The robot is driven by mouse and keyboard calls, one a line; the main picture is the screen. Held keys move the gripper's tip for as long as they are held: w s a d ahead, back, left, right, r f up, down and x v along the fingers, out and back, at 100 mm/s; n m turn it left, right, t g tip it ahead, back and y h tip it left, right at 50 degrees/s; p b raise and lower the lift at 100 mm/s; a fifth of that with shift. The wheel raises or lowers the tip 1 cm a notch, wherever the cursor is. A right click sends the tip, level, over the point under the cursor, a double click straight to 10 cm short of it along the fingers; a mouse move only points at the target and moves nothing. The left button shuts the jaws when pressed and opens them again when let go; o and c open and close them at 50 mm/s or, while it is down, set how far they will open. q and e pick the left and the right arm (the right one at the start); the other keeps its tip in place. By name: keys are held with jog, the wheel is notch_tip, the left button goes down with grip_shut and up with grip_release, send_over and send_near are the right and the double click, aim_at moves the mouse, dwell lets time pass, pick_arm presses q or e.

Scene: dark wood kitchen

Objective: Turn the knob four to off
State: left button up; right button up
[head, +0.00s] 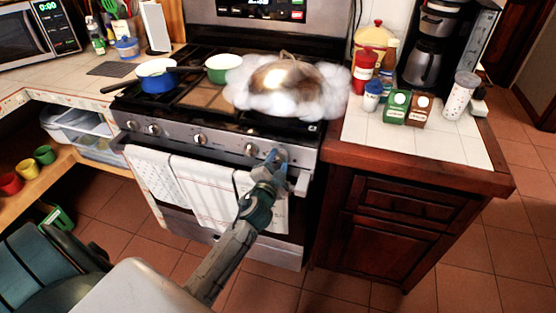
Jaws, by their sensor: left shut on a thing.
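The stove has a row of silver knobs along its front panel, with one knob (250,149) just left of my gripper. My left gripper (276,158) is at the right end of this row. It is shut on the rightmost knob, which the fingers mostly hide. I see no numbers on the knobs, and the held knob's angle cannot be told. A domed metal lid (285,78) sits at the right of the stove top in thick white smoke or steam. My right gripper is not in view.
A blue pan (157,76) and a green pot (221,67) stand on the stove. Towels (205,190) hang on the oven handle below the knobs, beside my arm. The right counter (417,140) holds jars, bottles and a coffee maker (428,50). The floor at right is clear.

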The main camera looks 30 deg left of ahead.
pick_arm(q)
jog(key=m+p, duration=0.1)
jog(key=m, duration=0.2)
jog(key=shift+m, duration=0.4)
jog(key=shift+m+p, duration=0.75)
jog(key=shift+m, duration=1.05)
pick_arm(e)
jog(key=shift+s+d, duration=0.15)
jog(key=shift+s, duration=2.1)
pick_arm(q)
jog(key=o, duration=1)
jog(key=shift+c, duration=0.2)
jog(key=shift+s, duration=0.1)
